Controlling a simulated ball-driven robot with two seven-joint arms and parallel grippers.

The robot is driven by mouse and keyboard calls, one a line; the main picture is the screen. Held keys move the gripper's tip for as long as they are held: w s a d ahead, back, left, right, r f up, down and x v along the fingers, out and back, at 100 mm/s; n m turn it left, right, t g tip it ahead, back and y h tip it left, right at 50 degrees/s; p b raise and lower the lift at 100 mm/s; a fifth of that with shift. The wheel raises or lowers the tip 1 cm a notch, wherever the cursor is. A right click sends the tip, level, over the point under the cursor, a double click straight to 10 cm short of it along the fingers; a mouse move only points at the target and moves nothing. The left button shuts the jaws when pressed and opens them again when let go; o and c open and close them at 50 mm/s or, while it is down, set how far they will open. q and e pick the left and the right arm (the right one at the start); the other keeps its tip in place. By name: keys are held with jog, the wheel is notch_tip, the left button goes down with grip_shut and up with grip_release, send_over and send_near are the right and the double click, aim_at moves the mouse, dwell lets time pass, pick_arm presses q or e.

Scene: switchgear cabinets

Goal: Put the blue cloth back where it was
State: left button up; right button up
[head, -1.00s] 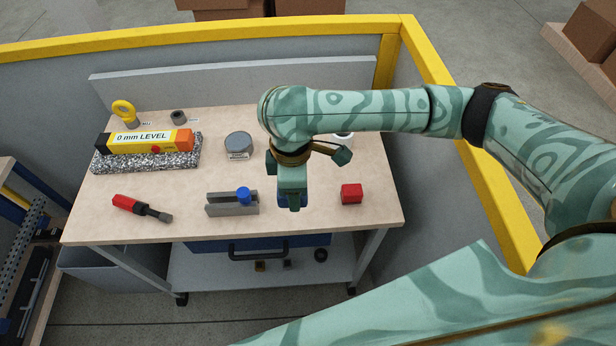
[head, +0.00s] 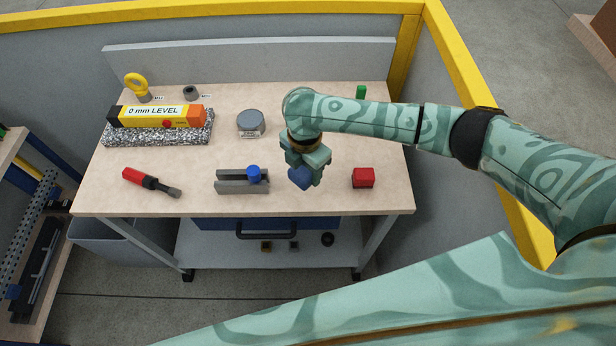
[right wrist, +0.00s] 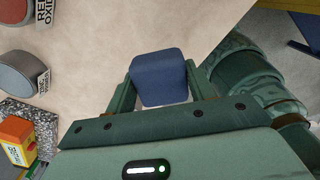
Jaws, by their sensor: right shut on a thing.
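The blue cloth (head: 301,178) is a small dark-blue folded block. In the right wrist view the cloth (right wrist: 160,78) sits between the two fingers of my right gripper (right wrist: 163,92). My right gripper (head: 302,170) is shut on the cloth and points down over the front half of the worktable (head: 210,202). I cannot tell exactly how far the cloth is above the tabletop. My left gripper is not in view.
A grey slotted block (head: 230,187) with a blue knob (head: 253,173) stands left of the cloth, and a red block (head: 363,178) stands right. A low grey back panel (head: 250,62) closes the rear.

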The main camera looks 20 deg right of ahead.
aim_at(309, 175)
jog(key=shift+w+d+f, duration=0.3)
jog(key=shift+d+f, duration=0.05)
jog(key=shift+f, duration=0.2)
jog(key=f+b, duration=0.2)
jog(key=f, duration=0.1)
jog(key=shift+w+d+f, duration=0.1)
jog(key=shift+d+f, duration=0.1)
jog(key=shift+f, duration=0.1)
jog(key=shift+r, duration=0.1)
jog(key=o, duration=1)
jog(key=shift+c, duration=0.2)
notch_tip(309, 175, up, 12)
jog(key=p, duration=0.4)
jog(key=shift+p, duration=0.3)
